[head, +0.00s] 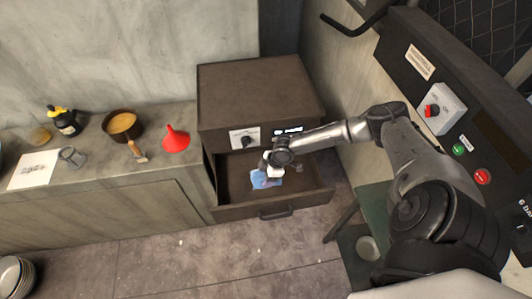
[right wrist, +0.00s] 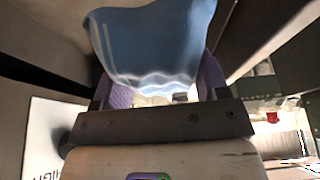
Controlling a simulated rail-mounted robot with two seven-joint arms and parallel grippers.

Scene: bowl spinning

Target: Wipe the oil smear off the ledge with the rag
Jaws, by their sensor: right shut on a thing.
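The blue rag (head: 266,179) is at my right gripper (head: 273,168), above the open drawer of the dark cabinet. In the right wrist view the rag (right wrist: 150,45) sits between the purple-padded fingers, which are shut on it, and it hides much of the view ahead. The grey ledge (head: 100,182) runs along the wall to the left of the cabinet, apart from my right gripper. A yellowish-brown patch (head: 39,136) shows at its far left; I cannot tell whether it is the oil smear or an object. My left gripper is not in view.
The drawer (head: 234,212) stands open under the cabinet (head: 255,88). On the ledge are a red funnel (head: 175,139), a brown bowl (head: 122,124), a brush (head: 137,151), a dark bottle (head: 64,122), a glass (head: 72,157) and a paper sheet (head: 33,170). A control panel (head: 455,100) is at right.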

